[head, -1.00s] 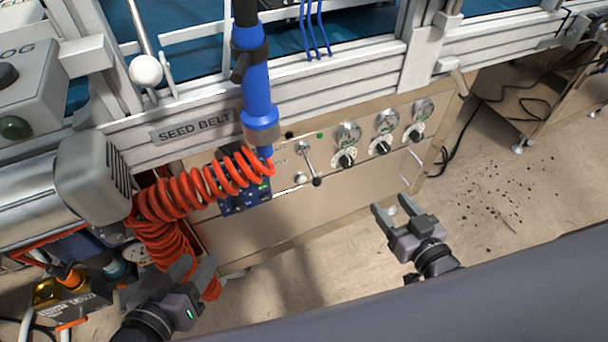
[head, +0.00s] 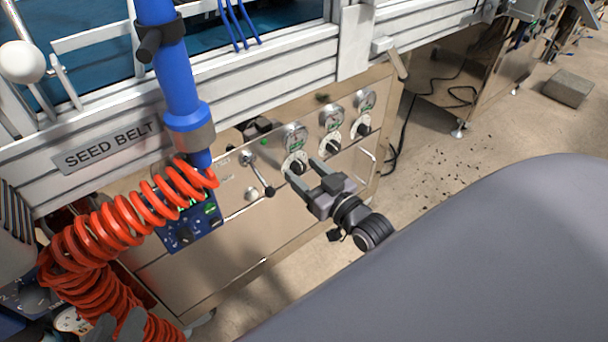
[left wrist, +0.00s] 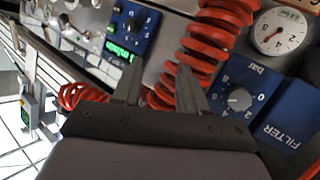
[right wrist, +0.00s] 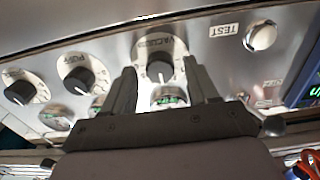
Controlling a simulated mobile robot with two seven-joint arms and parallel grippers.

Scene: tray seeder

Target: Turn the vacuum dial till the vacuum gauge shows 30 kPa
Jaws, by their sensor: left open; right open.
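The vacuum dial (head: 295,164) is the left one of three black knobs on white scales on the steel panel; it also shows in the right wrist view (right wrist: 159,68), labelled VACUUM. The vacuum gauge (head: 293,137) sits directly above it in the head view, with a green display too small to read. In the right wrist view the gauge (right wrist: 168,98) is partly covered. My right gripper (head: 302,167) is open, its fingertips at either side of the dial; contact cannot be told. My left gripper (left wrist: 158,73) is open and empty, low beside the red coiled hose (head: 120,225).
The puff dial (right wrist: 78,80) and a third dial (right wrist: 20,92) sit beside the vacuum dial. A lever (head: 258,175) and a white TEST button (right wrist: 262,36) are on its other side. A blue control box (head: 190,232) hangs nearby.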

